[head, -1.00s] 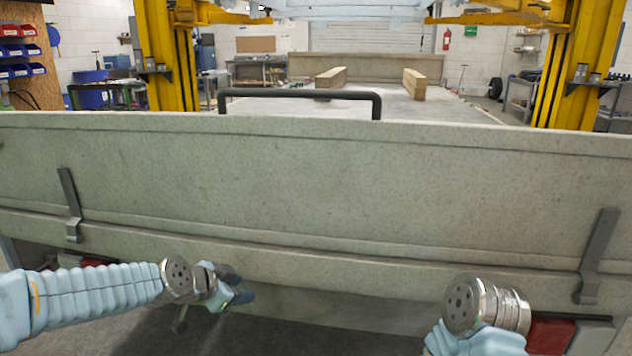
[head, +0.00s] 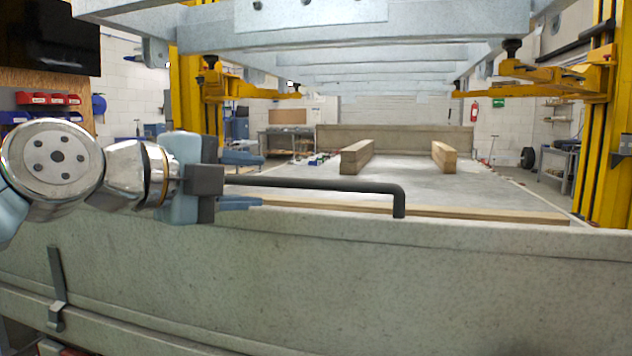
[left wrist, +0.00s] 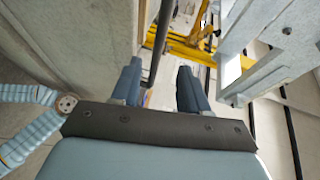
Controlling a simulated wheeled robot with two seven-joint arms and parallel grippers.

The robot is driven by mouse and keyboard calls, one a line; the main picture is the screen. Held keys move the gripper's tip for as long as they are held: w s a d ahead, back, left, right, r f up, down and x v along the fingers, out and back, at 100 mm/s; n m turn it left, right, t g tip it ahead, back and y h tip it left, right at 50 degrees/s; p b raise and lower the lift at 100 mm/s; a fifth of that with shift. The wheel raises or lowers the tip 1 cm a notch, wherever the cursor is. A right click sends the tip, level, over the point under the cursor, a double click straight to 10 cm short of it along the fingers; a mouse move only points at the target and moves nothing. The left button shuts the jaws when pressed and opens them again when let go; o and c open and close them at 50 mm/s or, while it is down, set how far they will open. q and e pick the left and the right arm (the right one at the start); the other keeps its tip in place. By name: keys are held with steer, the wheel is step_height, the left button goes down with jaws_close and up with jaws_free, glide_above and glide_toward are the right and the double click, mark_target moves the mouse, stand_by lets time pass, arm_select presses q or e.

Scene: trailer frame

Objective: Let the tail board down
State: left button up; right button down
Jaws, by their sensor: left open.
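The tail board (head: 330,280) stands upright across the front of the head view, pale and speckled. A black handle bar (head: 330,184) rises from its top edge; its right end bends down to the board, and its left end is hidden by my gripper. My left gripper (head: 252,180) is open at the handle's left part, one finger above and one below the bar. In the left wrist view the bar (left wrist: 154,50) runs between the two spread fingers (left wrist: 160,84), nearer the left one. A dark latch strap (head: 57,285) sits on the board's left face. My right gripper is out of view.
Behind the board lies a flat grey bed (head: 400,185) with two wooden beams (head: 357,157) (head: 444,155). A pale metal frame (head: 350,45) hangs overhead between yellow lift posts (head: 606,140). The space above the board's right half is clear.

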mark_target(295, 184)
arm_select(q)
steer(key=p+x, duration=0.4)
steer(key=x, duration=0.8)
steer(key=shift+w+d+f, duration=0.1)
steer(key=shift+w+d, duration=0.1)
steer(key=shift+w, duration=0.15)
jaws_close()
